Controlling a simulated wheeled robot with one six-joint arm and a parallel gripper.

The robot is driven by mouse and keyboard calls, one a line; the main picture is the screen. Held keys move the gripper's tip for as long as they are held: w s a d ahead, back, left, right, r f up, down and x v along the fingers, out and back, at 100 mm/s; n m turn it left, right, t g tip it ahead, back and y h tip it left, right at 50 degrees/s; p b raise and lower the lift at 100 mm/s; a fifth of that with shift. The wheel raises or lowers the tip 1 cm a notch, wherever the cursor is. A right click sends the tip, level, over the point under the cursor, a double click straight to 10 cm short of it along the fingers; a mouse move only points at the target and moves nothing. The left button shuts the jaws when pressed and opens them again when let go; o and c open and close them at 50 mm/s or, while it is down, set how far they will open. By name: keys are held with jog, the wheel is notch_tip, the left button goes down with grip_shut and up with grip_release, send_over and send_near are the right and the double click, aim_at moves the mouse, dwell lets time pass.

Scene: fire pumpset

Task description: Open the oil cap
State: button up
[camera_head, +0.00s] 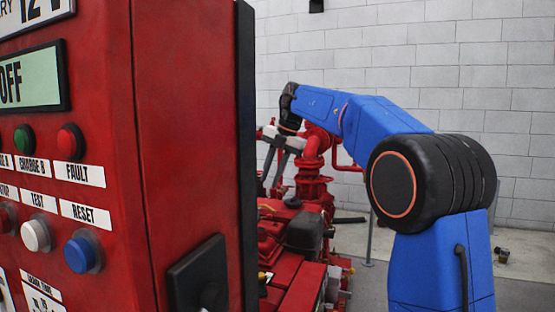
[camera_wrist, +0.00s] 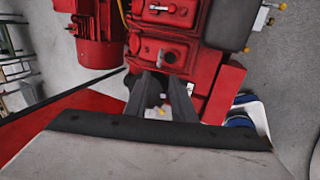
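My gripper (camera_wrist: 159,76) points down over the red engine (camera_wrist: 200,20) in the wrist view. Its two dark fingers stand apart with a gap between them, and nothing is visibly held. A small pale and yellow part (camera_wrist: 161,109) shows between the fingers, partly hidden by the gripper body. I cannot tell whether it is the oil cap. In the head view my gripper (camera_head: 277,166) hangs above the engine (camera_head: 270,238), and a small yellow-topped part (camera_head: 262,277) shows low by the panel.
A large red control panel (camera_head: 185,130) fills the left of the head view and hides part of the engine. Red pipework (camera_head: 313,170) rises behind the engine. In the wrist view a red motor-like cylinder (camera_wrist: 98,40) stands at upper left; grey floor (camera_wrist: 285,80) is open at right.

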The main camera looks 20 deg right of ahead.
jog(key=v, duration=0.6)
jog(key=shift+s+d+r, duration=0.1)
